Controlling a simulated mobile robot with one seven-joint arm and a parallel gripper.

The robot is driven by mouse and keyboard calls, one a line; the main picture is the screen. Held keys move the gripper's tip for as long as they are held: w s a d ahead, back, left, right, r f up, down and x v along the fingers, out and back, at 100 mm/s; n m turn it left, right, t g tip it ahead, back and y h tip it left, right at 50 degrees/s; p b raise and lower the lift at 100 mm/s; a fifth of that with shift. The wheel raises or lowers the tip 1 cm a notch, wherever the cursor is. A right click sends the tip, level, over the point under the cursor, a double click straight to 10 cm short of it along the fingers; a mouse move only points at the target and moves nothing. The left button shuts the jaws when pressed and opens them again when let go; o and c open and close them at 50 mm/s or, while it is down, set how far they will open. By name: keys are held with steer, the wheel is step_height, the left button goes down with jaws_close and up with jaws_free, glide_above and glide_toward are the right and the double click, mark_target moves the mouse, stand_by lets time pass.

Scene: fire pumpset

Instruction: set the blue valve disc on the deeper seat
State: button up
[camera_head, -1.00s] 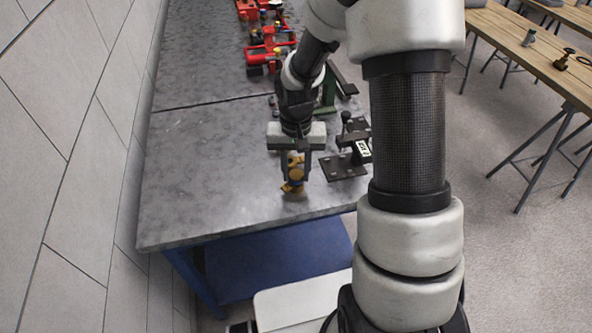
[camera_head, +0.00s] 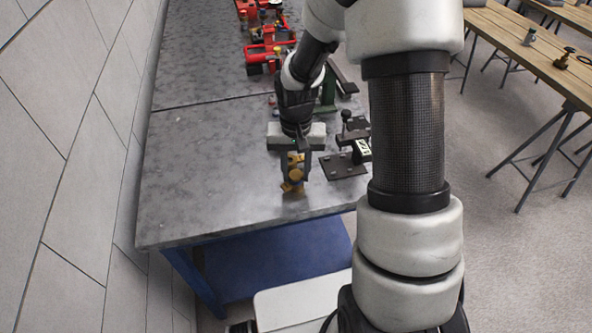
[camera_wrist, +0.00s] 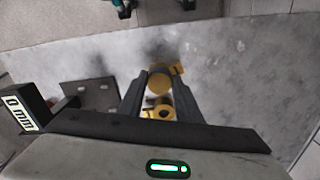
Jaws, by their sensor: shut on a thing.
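My gripper (camera_head: 296,164) points down over the near end of the metal bench, with its fingers close together on a small part. In the wrist view, the fingertips (camera_wrist: 161,86) stand on either side of a yellow brass fitting (camera_wrist: 178,69). A round yellow face shows between them, and a yellow ring with a dark hole is nearer the palm. In the head view, the brass fitting (camera_head: 292,186) stands on the bench under and between my fingers. Neither seat can be told apart by depth.
A dark plate (camera_head: 342,166) with holes and a black stand with a small display (camera_head: 362,149) are just right of my gripper. Red parts (camera_head: 268,52) lie farther back. Bare bench (camera_head: 205,185) is free at left; its front edge is close.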

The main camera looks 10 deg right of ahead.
stand_by(0.3)
steer(key=o, duration=1.3)
step_height(320, 180, up, 18)
steer(key=shift+f+p, duration=0.25)
steer(key=shift+p, duration=0.4)
steer(key=s+r+n+t+p, duration=0.1)
steer(key=s+r+t, duration=0.1)
steer(key=s+r, duration=0.3)
steer(key=s+r+n+t+p, duration=0.1)
steer(key=s+r+p, duration=0.1)
steer(key=s+r, duration=0.3)
steer(key=s+r+n+t+p, duration=0.1)
steer(key=s+r+t, duration=0.1)
steer(key=s+r, duration=0.3)
steer(key=shift+s+t+p, duration=0.3)
steer(key=shift+s+p, duration=0.1)
steer(key=shift+s, duration=1.15)
